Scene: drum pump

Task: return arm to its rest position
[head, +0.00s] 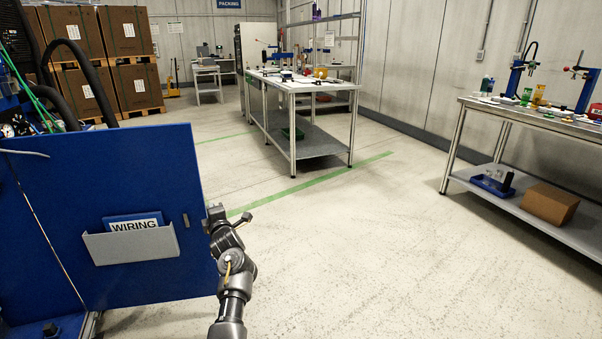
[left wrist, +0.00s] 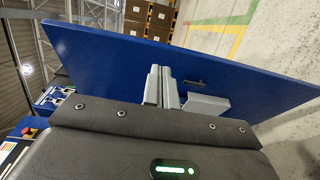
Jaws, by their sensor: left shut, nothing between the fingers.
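My left arm reaches up from the bottom of the head view. Its gripper (head: 215,210) is at the right edge of a blue door panel (head: 100,215). In the left wrist view the fingers (left wrist: 161,85) are together with nothing between them, and the blue panel (left wrist: 130,60) lies beyond them. I cannot tell whether the gripper touches the panel. A grey pocket (head: 130,245) on the panel holds a blue booklet (head: 135,222) marked WIRING. A small dark latch (head: 186,220) is near the panel's edge. My right gripper is not in view.
The panel belongs to a blue unit with black hoses (head: 75,75) at the left. Boxes on pallets (head: 130,60) stand behind it. A workbench (head: 300,84) is in the middle and another (head: 530,112) at the right. The floor (head: 370,240) right of my arm is clear.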

